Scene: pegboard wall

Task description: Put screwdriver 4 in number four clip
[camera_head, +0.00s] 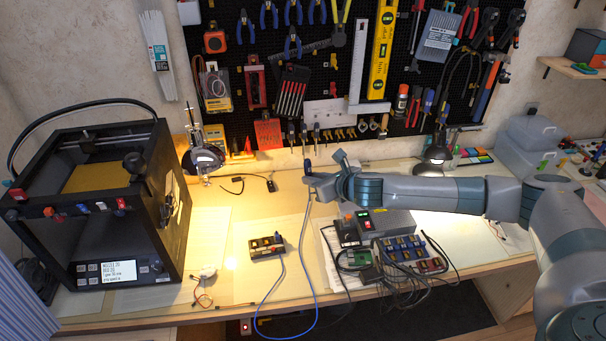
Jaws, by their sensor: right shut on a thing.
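My right gripper (311,180) reaches in from the right, in front of the lower pegboard. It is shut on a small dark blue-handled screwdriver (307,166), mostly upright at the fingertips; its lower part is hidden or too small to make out. A row of clips (350,133) runs along the bottom of the pegboard, above and behind the gripper. Several screwdrivers (303,132) stand in the left part of that row. The clip numbers are too small to read, so I cannot tell which is number four. My left gripper is not in view.
A black 3D printer (95,205) stands at the left. Electronics and cables (400,252) lie below the arm. The bench (225,215) has bare room at centre left.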

